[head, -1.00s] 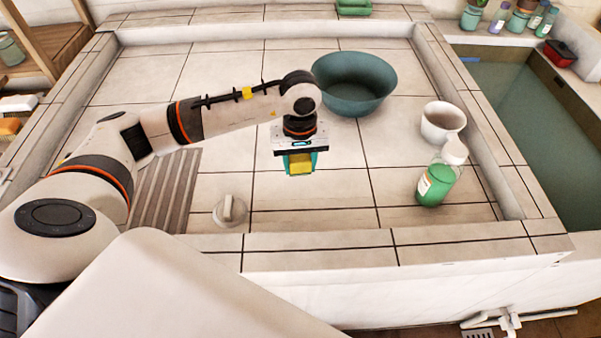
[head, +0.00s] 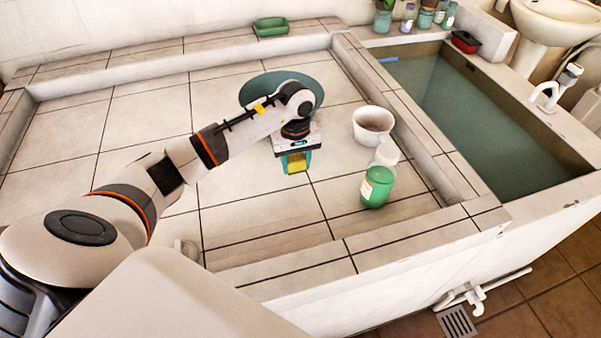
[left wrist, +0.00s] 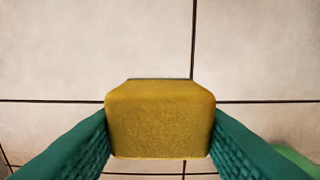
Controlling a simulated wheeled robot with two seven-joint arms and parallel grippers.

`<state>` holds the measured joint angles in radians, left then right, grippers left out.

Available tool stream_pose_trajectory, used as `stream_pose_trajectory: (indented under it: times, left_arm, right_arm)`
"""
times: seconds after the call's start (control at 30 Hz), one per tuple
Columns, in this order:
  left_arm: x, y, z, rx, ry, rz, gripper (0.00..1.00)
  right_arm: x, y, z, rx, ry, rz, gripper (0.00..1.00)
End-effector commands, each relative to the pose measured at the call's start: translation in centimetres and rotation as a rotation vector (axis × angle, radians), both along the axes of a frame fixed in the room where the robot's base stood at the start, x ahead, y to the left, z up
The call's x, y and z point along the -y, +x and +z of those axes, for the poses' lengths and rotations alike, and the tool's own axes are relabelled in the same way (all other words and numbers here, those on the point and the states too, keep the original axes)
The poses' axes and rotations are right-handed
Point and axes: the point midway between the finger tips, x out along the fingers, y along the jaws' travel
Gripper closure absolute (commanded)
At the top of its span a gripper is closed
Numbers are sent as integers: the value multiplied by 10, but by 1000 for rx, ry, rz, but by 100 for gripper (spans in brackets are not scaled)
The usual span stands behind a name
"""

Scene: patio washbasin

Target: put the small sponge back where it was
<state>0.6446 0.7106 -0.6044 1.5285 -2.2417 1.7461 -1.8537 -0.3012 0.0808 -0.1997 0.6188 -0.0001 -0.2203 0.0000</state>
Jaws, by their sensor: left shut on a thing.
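The small sponge (head: 296,166) is yellow and block-shaped. My left gripper (head: 295,162) is shut on it and holds it over the tiled basin floor. In the left wrist view the sponge (left wrist: 160,120) sits between the two green fingers, with tiles beyond it. A green soap dish (head: 270,27) stands on the tiled ledge at the back. I cannot tell whether anything lies in it. My right gripper is not in view.
A teal bowl (head: 257,90) is partly hidden behind my left arm. A white cup (head: 372,126) and a green bottle (head: 378,184) stand right of the gripper. A water-filled trough (head: 470,110) lies farther right, with a red dish (head: 466,41) at its back rim.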

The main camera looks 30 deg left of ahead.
Motion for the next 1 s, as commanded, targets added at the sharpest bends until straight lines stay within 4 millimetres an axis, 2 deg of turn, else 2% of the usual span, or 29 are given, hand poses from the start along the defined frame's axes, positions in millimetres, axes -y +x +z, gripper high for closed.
stream_pose_trajectory:
  times: [0.17,0.4,0.77,0.8,0.93,1.0]
  left_arm:
    - [0,0,-14,0,-1,1,76]
    - [1,0,-44,0,-3,0,76]
    - [0,1,-50,3,0,-1,76]
    - [0,1,-50,3,0,-1,54]
    - [0,1,-49,3,0,-1,33]
    - [0,1,-49,2,-1,-1,33]
  right_arm:
    - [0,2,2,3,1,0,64]
    - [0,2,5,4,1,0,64]
    - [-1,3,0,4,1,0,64]
    - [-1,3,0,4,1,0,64]
    - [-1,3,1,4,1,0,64]
    - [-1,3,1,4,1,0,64]
